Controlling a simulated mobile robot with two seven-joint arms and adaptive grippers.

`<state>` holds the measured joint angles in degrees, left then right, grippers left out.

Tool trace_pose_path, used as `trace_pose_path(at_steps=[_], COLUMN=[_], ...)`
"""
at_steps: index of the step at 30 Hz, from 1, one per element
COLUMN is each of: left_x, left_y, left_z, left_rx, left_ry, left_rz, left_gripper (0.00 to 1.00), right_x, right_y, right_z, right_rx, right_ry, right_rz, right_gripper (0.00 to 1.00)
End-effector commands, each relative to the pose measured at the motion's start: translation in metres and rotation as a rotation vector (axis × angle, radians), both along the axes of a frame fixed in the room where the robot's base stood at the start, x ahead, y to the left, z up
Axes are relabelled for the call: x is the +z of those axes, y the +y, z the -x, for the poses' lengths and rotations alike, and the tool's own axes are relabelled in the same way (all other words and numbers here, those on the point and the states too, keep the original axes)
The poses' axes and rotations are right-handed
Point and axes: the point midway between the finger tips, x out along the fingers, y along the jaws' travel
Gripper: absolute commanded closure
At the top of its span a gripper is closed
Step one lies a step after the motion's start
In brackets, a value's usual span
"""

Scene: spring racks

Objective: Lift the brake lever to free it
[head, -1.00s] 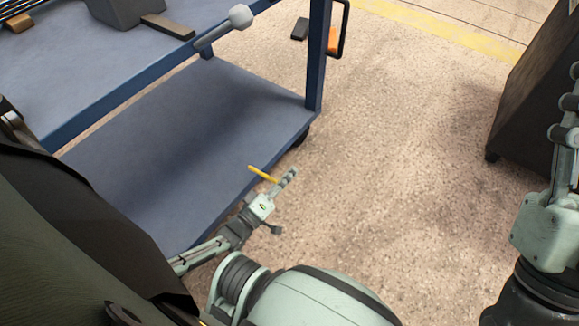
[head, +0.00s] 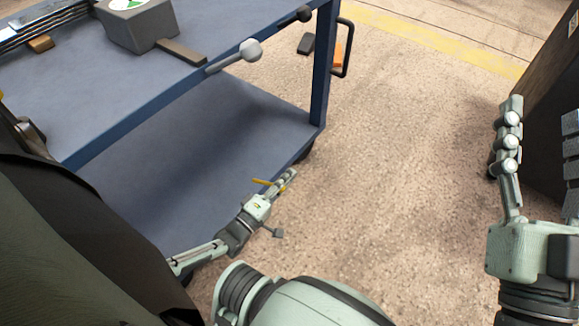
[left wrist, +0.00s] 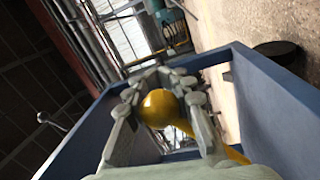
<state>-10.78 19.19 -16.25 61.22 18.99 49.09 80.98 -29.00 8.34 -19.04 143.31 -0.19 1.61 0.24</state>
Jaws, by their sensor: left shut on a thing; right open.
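The brake lever is a yellow rod with a round yellow knob. Its rod (head: 268,183) shows in the head view beside the blue cart's lower shelf. In the left wrist view the knob (left wrist: 158,108) sits between the fingers of my left gripper (left wrist: 160,88), and the rod runs down to the right. My left gripper (head: 282,180) is shut on the knob, which the fingers hide in the head view. My right gripper (head: 540,112) is open and empty at the right, over the floor near a dark cabinet.
The blue cart (head: 165,155) fills the left, with a grey box (head: 140,28) on top and a grey ball-ended handle (head: 235,57) at its edge. A dark cabinet (head: 545,95) stands at the right. Open floor (head: 410,150) lies between them.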

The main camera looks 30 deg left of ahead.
Motion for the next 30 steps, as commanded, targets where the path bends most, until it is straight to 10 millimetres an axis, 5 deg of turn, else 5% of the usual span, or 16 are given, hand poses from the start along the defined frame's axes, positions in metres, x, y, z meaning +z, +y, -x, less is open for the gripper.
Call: trace_pose_path(at_steps=[6, 7, 12, 23, 30], left_x=[0.002, 0.002, 0.001, -0.001, -0.006], left_y=[0.008, 0.009, 0.007, 0.004, 0.009], left_z=[-0.002, -0.002, -0.001, 0.003, 0.042], left_rx=[0.010, 0.011, 0.008, 0.005, 0.004], left_ry=[-0.004, -0.004, -0.002, 0.001, 0.004], left_rz=[-0.011, -0.011, -0.009, -0.005, -0.006], left_gripper=[1.00, 0.79, 0.58, 0.57, 0.57], right_x=[0.000, 0.000, 0.000, 0.000, 0.000], right_y=[0.000, 0.000, 0.000, 0.000, 0.000], right_z=[0.000, 0.000, 0.000, 0.000, 0.000], right_rx=[0.000, 0.000, 0.000, -0.001, 0.000], right_ry=[0.000, 0.000, -0.001, -0.002, -0.002], right_rz=[0.000, 0.000, 0.000, 0.001, 0.000], right_gripper=[0.48, 0.48, 0.48, 0.48, 0.48])
